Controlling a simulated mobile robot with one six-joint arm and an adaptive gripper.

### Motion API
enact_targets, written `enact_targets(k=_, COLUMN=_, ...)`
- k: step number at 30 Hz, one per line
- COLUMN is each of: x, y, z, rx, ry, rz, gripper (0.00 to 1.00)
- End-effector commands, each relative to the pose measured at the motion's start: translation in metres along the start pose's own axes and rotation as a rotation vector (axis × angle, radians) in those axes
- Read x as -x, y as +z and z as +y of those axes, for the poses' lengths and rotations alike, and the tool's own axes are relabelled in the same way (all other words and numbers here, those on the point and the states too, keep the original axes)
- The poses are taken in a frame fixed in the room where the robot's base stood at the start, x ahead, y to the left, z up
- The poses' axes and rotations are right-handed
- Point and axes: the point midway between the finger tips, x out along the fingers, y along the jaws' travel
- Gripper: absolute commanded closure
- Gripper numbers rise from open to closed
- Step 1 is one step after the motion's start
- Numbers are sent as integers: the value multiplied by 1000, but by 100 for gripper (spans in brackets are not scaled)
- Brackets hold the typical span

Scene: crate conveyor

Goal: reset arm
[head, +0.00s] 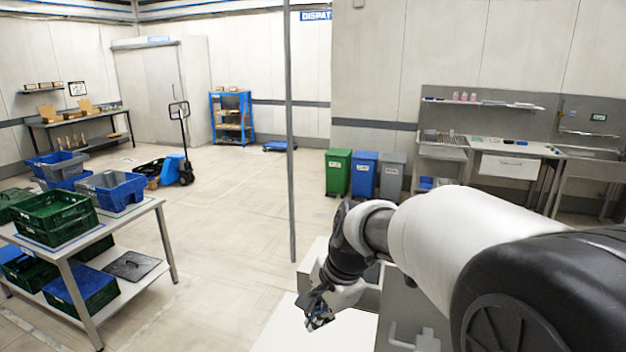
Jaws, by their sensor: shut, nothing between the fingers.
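My arm reaches in from the lower right of the head view, and my gripper (319,318) is at its end, pointing down. It is shut and holds nothing. It hangs over a white surface (285,325) near the bottom middle. I cannot tell how high it is above that surface.
A table (150,207) at the left carries green and blue crates, with more crates on its lower shelf. A thin grey post (290,130) stands behind my gripper. Green (338,173), blue (364,175) and grey (392,177) bins stand by the wall. The middle floor is clear.

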Motion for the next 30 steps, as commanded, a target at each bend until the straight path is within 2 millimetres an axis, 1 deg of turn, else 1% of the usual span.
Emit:
enact_targets(k=1, x=13, y=0, z=21, rx=72, ry=-11, rz=24, gripper=100)
enact_targets(k=2, x=22, y=1, z=33, rx=121, ry=-12, rz=37, gripper=100)
enact_targets(k=3, x=31, y=3, z=49, rx=186, ry=-11, rz=54, gripper=100)
enact_targets(k=5, x=43, y=5, z=75, rx=282, ry=-9, rz=82, gripper=100)
enact_targets(k=6, x=50, y=7, z=92, rx=347, ry=-6, rz=102, gripper=100)
enact_targets(k=8, x=58, y=11, z=120, rx=442, ry=1, rz=130, gripper=100)
enact_targets(k=9, x=61, y=14, z=138, rx=504, ry=9, rz=148, gripper=100)
enact_targets(k=11, x=65, y=19, z=166, rx=598, ry=22, rz=177, gripper=100)
enact_targets(k=12, x=66, y=21, z=184, rx=658, ry=32, rz=196, gripper=100)
enact_targets(k=14, x=65, y=26, z=209, rx=744, ry=49, rz=221, gripper=100)
enact_targets(k=15, x=63, y=28, z=225, rx=797, ry=62, rz=235, gripper=100)
enact_targets(k=18, x=58, y=34, z=256, rx=903, ry=91, rz=265, gripper=100)
enact_targets(k=21, x=53, y=37, z=276, rx=974, ry=112, rz=283, gripper=100)
enact_targets(k=24, x=51, y=38, z=285, rx=1010, ry=125, rz=291, gripper=100)
enact_targets(k=30, x=51, y=39, z=287, rx=1020, ry=129, rz=291, gripper=100)
